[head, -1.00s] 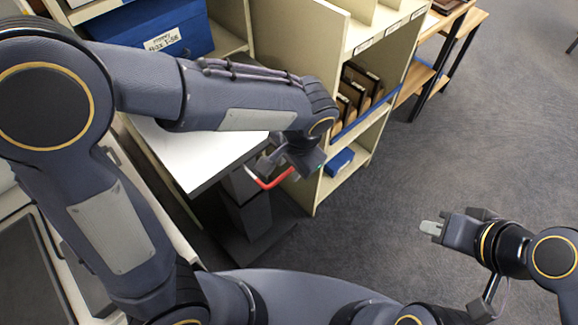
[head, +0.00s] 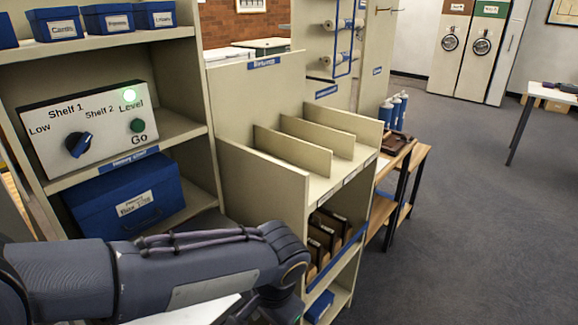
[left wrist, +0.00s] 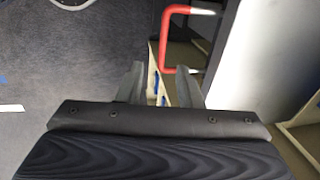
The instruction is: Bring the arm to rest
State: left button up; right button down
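My left arm (head: 190,275) reaches across the lower left of the head view, over the white tabletop (head: 185,312). Its gripper is below the bottom edge of that view. In the left wrist view my left gripper (left wrist: 160,84) has its two fingers apart, with nothing seen held between them. A red U-shaped handle (left wrist: 166,40) on a pale panel (left wrist: 248,55) lies just beyond the fingertips; whether they touch it I cannot tell. My right arm and gripper are in neither current view.
A shelf unit at left holds a control box (head: 90,120) with a green light lit at Level, and a blue archival box (head: 125,200). A cream divided returns rack (head: 262,190) stands beside my arm. Open grey carpet (head: 450,200) lies to the right.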

pick_arm(q)
jog(key=s+a+r+n+t+h+p, duration=0.2)
jog(key=s+a+r+n+p, duration=0.1)
jog(key=s+a, duration=0.3)
jog(key=s+a+r+n+t+h+p, duration=0.2)
jog(key=s+a+r+n, duration=0.3)
jog(key=a, duration=0.4)
jog(key=shift+s+r+n+h+p, duration=0.35)
jog(key=shift+s+n+h+p, duration=0.3)
jog(key=shift+p, duration=0.2)
jog(key=shift+a+t, duration=0.1)
jog(key=shift+t, duration=0.2)
